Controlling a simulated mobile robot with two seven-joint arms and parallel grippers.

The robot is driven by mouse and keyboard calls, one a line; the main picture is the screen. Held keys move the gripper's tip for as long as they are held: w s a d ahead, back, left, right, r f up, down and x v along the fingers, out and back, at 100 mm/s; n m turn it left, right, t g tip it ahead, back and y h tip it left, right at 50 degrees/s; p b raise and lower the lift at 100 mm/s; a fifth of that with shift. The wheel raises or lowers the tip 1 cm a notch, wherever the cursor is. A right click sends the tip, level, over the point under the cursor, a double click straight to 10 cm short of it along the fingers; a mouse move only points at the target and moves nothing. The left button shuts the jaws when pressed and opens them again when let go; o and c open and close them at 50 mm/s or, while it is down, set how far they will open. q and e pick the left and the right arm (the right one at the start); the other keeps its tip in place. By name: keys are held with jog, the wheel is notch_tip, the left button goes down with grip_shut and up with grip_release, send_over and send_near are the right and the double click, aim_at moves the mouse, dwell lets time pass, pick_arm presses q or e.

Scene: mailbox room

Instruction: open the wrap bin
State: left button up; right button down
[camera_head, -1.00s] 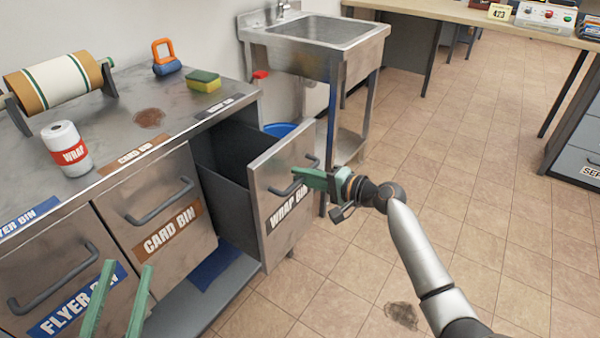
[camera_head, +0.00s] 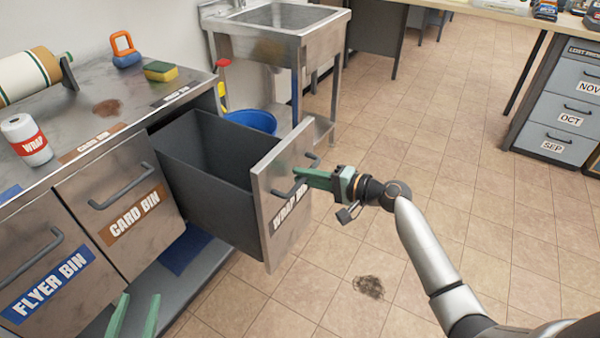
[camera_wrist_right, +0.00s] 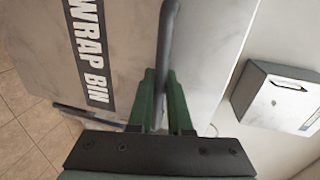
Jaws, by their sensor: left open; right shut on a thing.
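The wrap bin (camera_head: 215,165) is a dark drawer with a metal front, pulled well out from the counter, its inside visible and seemingly empty. Its labelled front (camera_wrist_right: 110,60) fills much of the right wrist view. My right gripper (camera_head: 302,178) is shut on the bin's dark bar handle (camera_wrist_right: 165,45); both green fingers flank the bar in the right wrist view. My left gripper (camera_head: 135,315) is open and empty, low in the head view in front of the card bin. Only its fingertips show.
The card bin (camera_head: 95,185) and flyer bin (camera_head: 35,265) are closed to the left. A sink (camera_head: 275,30) and blue bucket (camera_head: 250,121) are behind the drawer. Open tiled floor (camera_head: 430,170) lies to the right.

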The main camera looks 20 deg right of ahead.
pick_arm(q)
jog(key=shift+f, duration=0.1)
pick_arm(e)
jog(key=shift+s, duration=0.1)
jog(key=c, duration=0.9)
grip_release()
jog(key=shift+o, duration=0.2)
jog(key=shift+d, duration=0.1)
jog(key=shift+s+d, duration=0.15)
pick_arm(q)
notch_tip(320, 180, down, 8)
jog(key=s+n+g+y+p, duration=0.1)
jog(key=s+g, duration=0.1)
jog(key=g, duration=0.1)
jog(key=shift+s+g, duration=0.3)
jog(key=shift+g, duration=0.1)
pick_arm(e)
jog(key=v, duration=1.2)
jog(key=shift+f, duration=0.1)
